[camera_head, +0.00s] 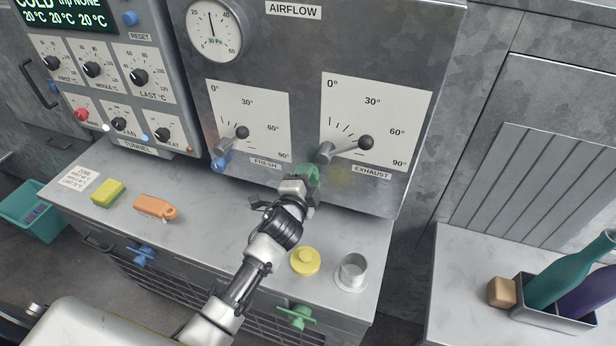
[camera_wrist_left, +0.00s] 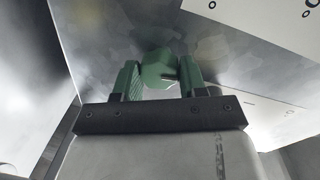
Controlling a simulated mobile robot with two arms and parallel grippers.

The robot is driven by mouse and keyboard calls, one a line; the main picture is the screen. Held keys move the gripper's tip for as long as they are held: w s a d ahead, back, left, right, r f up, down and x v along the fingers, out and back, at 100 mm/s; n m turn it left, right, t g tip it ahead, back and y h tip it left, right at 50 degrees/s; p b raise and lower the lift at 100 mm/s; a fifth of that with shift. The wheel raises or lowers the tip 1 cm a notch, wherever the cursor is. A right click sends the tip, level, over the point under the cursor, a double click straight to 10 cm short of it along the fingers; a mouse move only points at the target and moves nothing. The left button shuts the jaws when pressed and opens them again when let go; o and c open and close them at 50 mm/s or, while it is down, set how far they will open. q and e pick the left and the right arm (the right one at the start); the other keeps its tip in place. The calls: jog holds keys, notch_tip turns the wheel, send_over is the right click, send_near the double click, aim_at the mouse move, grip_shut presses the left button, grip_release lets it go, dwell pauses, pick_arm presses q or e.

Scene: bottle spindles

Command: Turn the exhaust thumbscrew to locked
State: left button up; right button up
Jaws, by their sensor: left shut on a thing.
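The green exhaust thumbscrew (camera_head: 313,173) is on the lower part of the airflow panel, just left of the EXHAUST label (camera_head: 372,172). My left gripper (camera_head: 301,186) is at it and hides part of it. In the left wrist view the green thumbscrew (camera_wrist_left: 160,68) sits between the two fingers of my left gripper (camera_wrist_left: 162,80), which is shut on it. I cannot tell from its look whether it is locked. The exhaust lever (camera_head: 345,148) is above it, its dark ball (camera_head: 366,143) between the 60° and 90° marks. My right gripper is not in view.
A blue thumbscrew (camera_head: 220,164) is under the fresh lever (camera_head: 232,137). On the bench (camera_head: 225,235) are a yellow-green sponge (camera_head: 108,193), an orange object (camera_head: 155,207), a yellow knobbed disc (camera_head: 305,261) and a metal cup (camera_head: 351,271).

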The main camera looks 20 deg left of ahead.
pick_arm(q)
jog(key=shift+m, duration=1)
jog(key=o, duration=0.9)
jog(key=shift+s+a+r+b, duration=0.1)
jog(key=shift+s+b, duration=0.15)
jog(key=shift+s, duration=1.55)
jog(key=shift+s+d+r+b, duration=0.15)
jog(key=shift+s+b, duration=0.1)
jog(key=shift+s, duration=1.55)
jog(key=shift+s+a+r+b, duration=0.15)
jog(key=shift+s+b, duration=0.1)
jog(key=shift+s, duration=1.55)
